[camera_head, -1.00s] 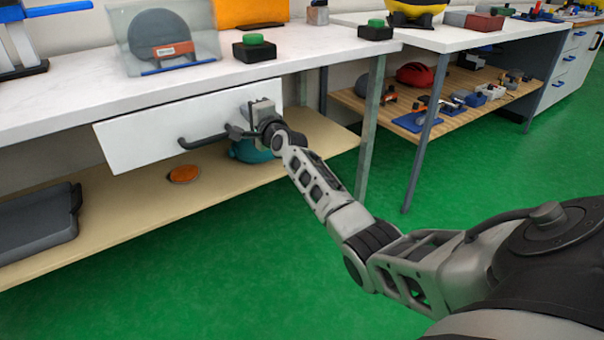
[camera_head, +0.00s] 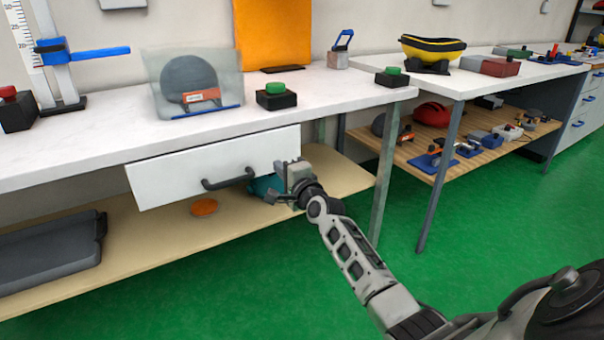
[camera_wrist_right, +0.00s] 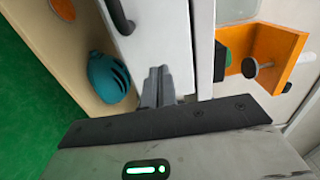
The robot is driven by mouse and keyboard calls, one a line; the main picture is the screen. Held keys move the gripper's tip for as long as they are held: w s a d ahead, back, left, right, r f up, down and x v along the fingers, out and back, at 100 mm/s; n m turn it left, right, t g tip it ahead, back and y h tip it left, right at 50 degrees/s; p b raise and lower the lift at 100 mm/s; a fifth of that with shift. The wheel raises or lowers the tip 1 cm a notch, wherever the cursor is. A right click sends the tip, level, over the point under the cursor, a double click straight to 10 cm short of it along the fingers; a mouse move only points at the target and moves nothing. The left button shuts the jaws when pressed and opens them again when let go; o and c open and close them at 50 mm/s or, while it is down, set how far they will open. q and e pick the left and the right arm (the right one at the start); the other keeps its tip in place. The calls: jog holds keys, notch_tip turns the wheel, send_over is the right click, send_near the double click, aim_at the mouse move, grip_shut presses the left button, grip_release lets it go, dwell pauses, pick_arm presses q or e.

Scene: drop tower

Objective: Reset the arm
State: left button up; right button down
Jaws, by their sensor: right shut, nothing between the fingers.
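My right gripper (camera_head: 272,196) is shut and empty. In the head view it shows at the lower right corner of the white drawer (camera_head: 165,180), just right of the drawer's dark handle (camera_head: 228,180). In the right wrist view the shut fingers (camera_wrist_right: 157,85) point along the white drawer front (camera_wrist_right: 160,35), with the handle (camera_wrist_right: 120,14) to their upper left, apart from them. I cannot tell whether the fingers touch the drawer front. My left gripper is not in view.
A teal rounded object (camera_head: 262,186) is partly hidden behind my gripper on the lower shelf (camera_head: 150,235). An orange disc (camera_head: 204,207) and a grey tray (camera_head: 45,252) are there too. A green-button box (camera_head: 276,96) stands on the white tabletop (camera_head: 80,140). The green floor is clear.

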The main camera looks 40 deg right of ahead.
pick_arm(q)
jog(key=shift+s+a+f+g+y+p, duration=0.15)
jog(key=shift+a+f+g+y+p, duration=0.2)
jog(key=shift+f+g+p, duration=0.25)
pick_arm(e)
jog(key=s, duration=0.6)
jog(key=shift+s+a, duration=0.2)
jog(key=shift+a, duration=0.2)
